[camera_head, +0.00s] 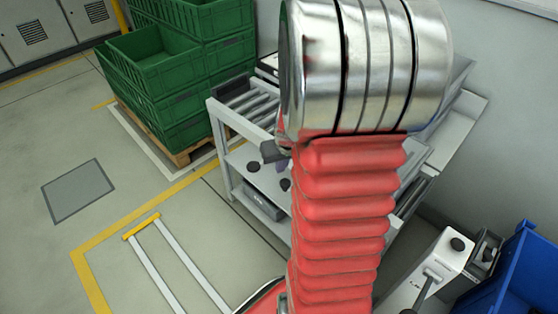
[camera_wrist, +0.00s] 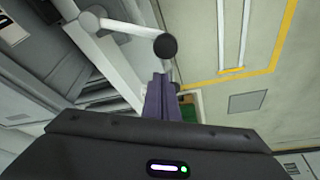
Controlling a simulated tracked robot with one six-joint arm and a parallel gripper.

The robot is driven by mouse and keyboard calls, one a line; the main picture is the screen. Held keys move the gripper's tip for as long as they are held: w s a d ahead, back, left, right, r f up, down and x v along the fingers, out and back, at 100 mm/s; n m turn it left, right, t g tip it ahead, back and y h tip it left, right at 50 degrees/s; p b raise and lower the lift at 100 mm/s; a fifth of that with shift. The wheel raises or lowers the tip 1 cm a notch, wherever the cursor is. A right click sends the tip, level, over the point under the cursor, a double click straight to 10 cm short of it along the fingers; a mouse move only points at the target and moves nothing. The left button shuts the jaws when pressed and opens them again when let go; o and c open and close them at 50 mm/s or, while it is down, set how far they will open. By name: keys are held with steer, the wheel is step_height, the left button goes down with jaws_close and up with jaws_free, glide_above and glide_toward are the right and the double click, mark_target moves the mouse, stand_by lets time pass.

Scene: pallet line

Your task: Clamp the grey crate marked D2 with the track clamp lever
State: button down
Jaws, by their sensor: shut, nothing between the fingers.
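My gripper (camera_head: 272,153) shows only in part in the head view, behind my red arm, beside the roller line. In the wrist view its purple fingers (camera_wrist: 160,97) are together and empty. A white lever with a black ball knob (camera_wrist: 168,46) lies just beyond the fingertips there; I cannot tell whether they touch. In the head view two black knobs (camera_head: 253,166) (camera_head: 285,184) stand out from the side of the line, near my gripper. No grey crate with a readable D2 mark shows; my arm hides much of the line.
The roller line (camera_head: 250,105) stands behind my arm, with a grey box (camera_head: 262,206) on its lower shelf. Green crates (camera_head: 160,70) are stacked on a pallet at the back left. A blue bin (camera_head: 510,270) and a white post (camera_head: 440,262) are at the right. Floor at left is clear.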

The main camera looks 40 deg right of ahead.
steer(key=shift+s+a+f, duration=0.1)
steer(key=shift+s+a, duration=0.15)
steer(key=shift+s, duration=0.25)
steer(key=shift+s+a, duration=0.2)
steer(key=shift+s, duration=0.3)
